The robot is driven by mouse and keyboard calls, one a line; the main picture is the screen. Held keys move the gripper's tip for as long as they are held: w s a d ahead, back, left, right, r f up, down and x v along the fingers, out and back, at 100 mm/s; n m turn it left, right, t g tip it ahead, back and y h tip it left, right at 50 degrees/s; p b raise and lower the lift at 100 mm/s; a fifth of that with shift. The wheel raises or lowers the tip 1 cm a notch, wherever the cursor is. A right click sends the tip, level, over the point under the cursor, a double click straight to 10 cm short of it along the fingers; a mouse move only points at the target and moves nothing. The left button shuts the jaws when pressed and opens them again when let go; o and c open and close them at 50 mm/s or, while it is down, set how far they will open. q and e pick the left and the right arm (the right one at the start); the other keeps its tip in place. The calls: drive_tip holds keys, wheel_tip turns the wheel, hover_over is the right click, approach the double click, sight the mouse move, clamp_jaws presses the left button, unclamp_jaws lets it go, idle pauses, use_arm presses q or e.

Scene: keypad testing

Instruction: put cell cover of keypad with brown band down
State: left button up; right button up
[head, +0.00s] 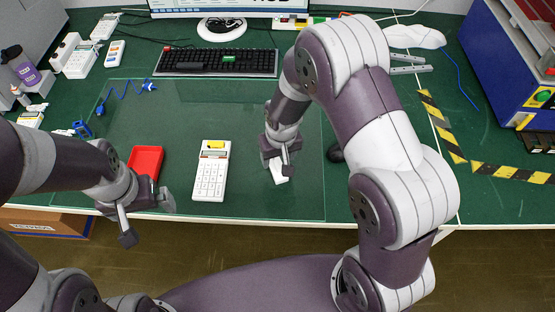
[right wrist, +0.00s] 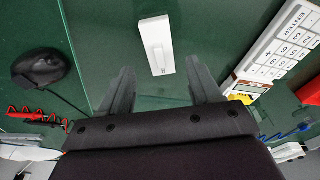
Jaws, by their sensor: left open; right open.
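The white keypad (head: 210,178) lies face up on the green mat, with a yellow piece (head: 216,144) at its top end. The right wrist view shows part of the keypad (right wrist: 284,45), with a brown band (right wrist: 247,87) near its top end. A small white cover (head: 279,174) lies on the mat to the right of the keypad; it also shows in the right wrist view (right wrist: 157,46). My right gripper (head: 282,163) is open just above the cover, whose near end shows between the fingertips. My left gripper (head: 146,222) is open and empty near the table's front edge.
A red tray (head: 146,161) lies left of the keypad. A black mouse (right wrist: 40,68) is near my right gripper. A black keyboard (head: 216,63) and a monitor stand at the back. Other devices, a bottle (head: 20,67) and blue cables are at the left. The mat behind the keypad is clear.

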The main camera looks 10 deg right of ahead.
wheel_tip(320, 180, up, 9)
drive_tip(key=s, duration=0.2)
drive_tip(key=s+d+r, duration=0.1)
drive_tip(key=s+d, duration=0.2)
drive_tip(key=s, duration=0.2)
drive_tip(key=s+d+r+m, duration=0.1)
drive_tip(key=s+d+r, duration=0.1)
drive_tip(key=s, duration=0.4)
drive_tip(key=shift+s+d+r, duration=0.15)
drive_tip(key=shift+d+r, duration=0.05)
drive_tip(key=shift+d, duration=0.4)
